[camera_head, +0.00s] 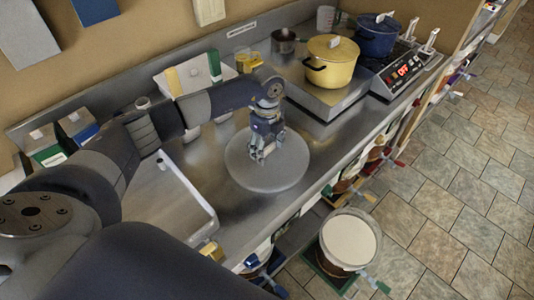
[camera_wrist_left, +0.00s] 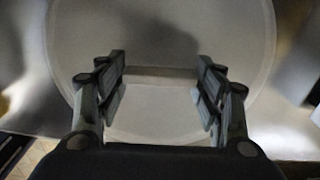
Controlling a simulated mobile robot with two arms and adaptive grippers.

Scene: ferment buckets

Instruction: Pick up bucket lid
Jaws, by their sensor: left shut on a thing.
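The bucket lid (camera_head: 287,172) is a round, flat grey disc over the metal counter, near its front edge. I cannot tell whether it rests on the counter or is slightly raised. My left gripper (camera_head: 262,152) points down at the middle of the lid and is shut on its raised grip. In the left wrist view the lid (camera_wrist_left: 160,30) fills most of the picture, and the fingers of the left gripper (camera_wrist_left: 160,85) stand on both sides of a pale bar on it. My right gripper is not in view.
An open bucket with pale contents (camera_head: 349,238) stands low in front of the counter. A white tray (camera_head: 201,197) lies left of the lid. A yellow pot (camera_head: 331,63) and a blue pot (camera_head: 376,38) stand at the back right. Tiled floor (camera_head: 460,180) is clear on the right.

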